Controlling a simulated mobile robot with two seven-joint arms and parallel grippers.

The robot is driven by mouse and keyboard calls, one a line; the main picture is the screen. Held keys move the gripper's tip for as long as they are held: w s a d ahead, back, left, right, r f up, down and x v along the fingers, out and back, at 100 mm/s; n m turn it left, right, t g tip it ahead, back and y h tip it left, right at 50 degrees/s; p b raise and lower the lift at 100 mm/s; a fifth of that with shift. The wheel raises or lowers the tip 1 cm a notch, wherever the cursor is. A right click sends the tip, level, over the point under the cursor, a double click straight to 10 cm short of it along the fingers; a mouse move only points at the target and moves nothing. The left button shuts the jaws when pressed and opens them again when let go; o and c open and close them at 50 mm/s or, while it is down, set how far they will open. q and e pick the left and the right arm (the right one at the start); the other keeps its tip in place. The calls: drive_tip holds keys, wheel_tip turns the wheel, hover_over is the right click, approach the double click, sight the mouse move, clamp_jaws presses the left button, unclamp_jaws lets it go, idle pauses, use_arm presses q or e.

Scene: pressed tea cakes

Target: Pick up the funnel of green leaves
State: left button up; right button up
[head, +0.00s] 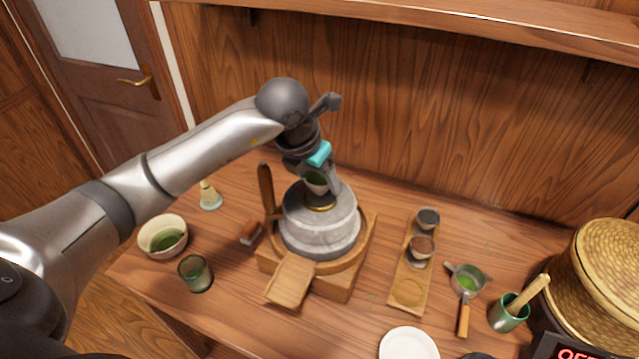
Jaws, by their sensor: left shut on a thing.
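My left gripper (323,178) is shut on a small pale cup-like funnel (316,186) with dark green inside. It holds the funnel just above the top of the grey stone mill (308,232), near the brass-coloured ring at its centre. The fingers hide part of the funnel, and I cannot tell whether it touches the mill. A wooden rack (396,297) to the right of the mill bears a dark-filled cup (427,219) and a brown-filled cup (421,248); its front round place is empty. My right gripper is not in view.
A strainer (466,281), a green cup (507,314), a white plate (408,345) and a woven basket (606,270) are on the right.

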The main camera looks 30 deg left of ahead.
use_arm(q)
drive_tip(key=c, duration=0.4)
drive_tip(key=shift+r, duration=0.1)
